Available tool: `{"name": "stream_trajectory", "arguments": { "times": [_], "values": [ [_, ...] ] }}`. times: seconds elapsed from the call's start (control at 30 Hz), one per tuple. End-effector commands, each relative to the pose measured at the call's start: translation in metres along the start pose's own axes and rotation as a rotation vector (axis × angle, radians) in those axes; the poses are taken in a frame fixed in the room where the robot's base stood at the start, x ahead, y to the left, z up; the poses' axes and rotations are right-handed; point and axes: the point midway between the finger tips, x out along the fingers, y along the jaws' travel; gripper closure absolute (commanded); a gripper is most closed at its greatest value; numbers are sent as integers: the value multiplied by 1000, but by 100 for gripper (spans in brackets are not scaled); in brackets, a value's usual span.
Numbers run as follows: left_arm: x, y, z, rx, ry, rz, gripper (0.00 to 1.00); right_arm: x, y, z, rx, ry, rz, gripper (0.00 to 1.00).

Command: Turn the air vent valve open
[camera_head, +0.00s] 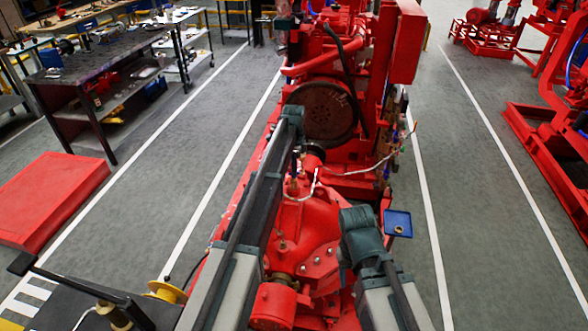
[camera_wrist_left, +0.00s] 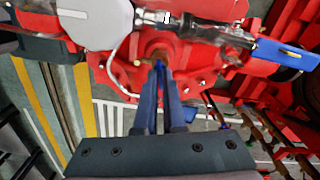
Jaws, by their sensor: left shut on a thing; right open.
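My left gripper shows in the left wrist view (camera_wrist_left: 160,68), its two long dark-blue fingers closed together at the tips. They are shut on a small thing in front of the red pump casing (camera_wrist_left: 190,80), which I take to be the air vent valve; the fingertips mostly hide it. A small brass fitting (camera_wrist_left: 139,62) sits just left of the tips. In the head view, my left arm reaches over the red pump casing (camera_head: 310,232) and hides much of the contact. My right arm is bent over the casing's right side; its fingers are not in view.
A lever with a blue handle (camera_wrist_left: 285,54) is at the upper right of the wrist view. A white tube (camera_wrist_left: 112,66) curves left of the fingers. A small blue tray (camera_head: 397,223) is right of the pump. A workbench (camera_head: 100,62) stands at the left, beyond open floor.

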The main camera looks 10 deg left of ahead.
Motion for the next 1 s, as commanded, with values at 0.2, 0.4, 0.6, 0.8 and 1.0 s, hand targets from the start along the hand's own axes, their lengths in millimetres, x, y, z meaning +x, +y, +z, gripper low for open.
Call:
{"name": "stream_trajectory", "arguments": {
  "times": [0.2, 0.4, 0.6, 0.8, 1.0],
  "values": [
    [0, 0, 0, -205, 0, 0, 100, 0, 0, 0, 0, 0, 0, 50],
    [0, 0, 0, -396, 0, 0, 100, 0, 0, 0, 0, 0, 0, 50],
    [0, 0, 0, -586, 0, 0, 100, 0, 0, 0, 0, 0, 0, 50],
    [0, 0, 0, -775, 0, 0, 100, 0, 0, 0, 0, 0, 0, 50],
    [0, 0, 0, -954, 0, 0, 100, 0, 0, 0, 0, 0, 0, 50]
  ]
}}
